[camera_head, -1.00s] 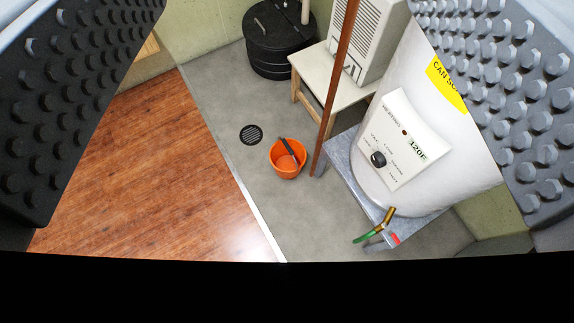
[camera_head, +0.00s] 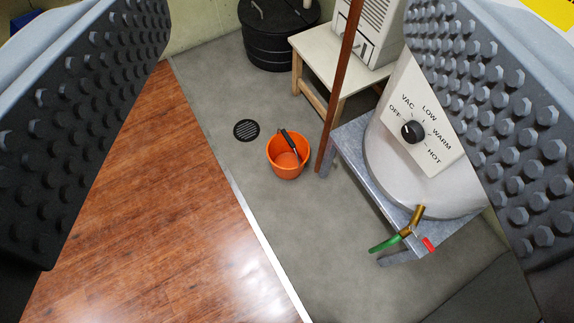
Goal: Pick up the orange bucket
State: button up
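The orange bucket (camera_head: 289,163) stands upright on the grey concrete floor, near the middle of the view. A dark handle or tool with a black grip leans across its opening; I cannot tell which. My gripper (camera_head: 300,150) is wide open, with one studded pad at the left edge and the other at the right. The bucket shows between the pads, well beyond them and apart from them. Nothing is held.
A brown post (camera_head: 339,88) stands just right of the bucket. The white water heater (camera_head: 400,180) on a grey stand (camera_head: 352,147) is further right, with a brass tap. A floor drain (camera_head: 246,130) lies left. A wooden floor (camera_head: 140,210) fills the left.

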aim_at(288, 152)
jog(key=u, duration=0.5)
jog(key=i, duration=1.3)
jog(key=z, duration=0.15)
